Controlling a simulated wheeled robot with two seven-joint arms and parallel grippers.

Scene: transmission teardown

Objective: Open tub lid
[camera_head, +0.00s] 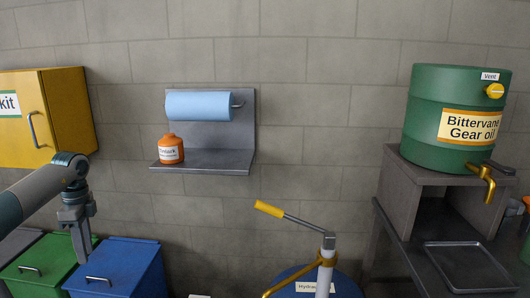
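Three lidded tubs stand at the lower left. The blue tub (135,262) has a blue lid with a small metal handle (98,280), and the lid looks shut. The green tub (45,262) beside it has a green lid with its own handle (29,268), also shut. A grey tub (14,243) shows partly at the left edge. My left gripper (82,254) points down in front of the border between the green and blue tubs. It holds nothing I can see, and its finger gap is unclear. My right gripper is out of view.
A yellow kit cabinet (68,105) hangs above the tubs. A wall shelf (215,170) holds an orange bottle (170,150) and a blue paper roll (198,106). A yellow-handled pump (327,255) tops a blue drum. A green gear oil drum (440,95) stands at right.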

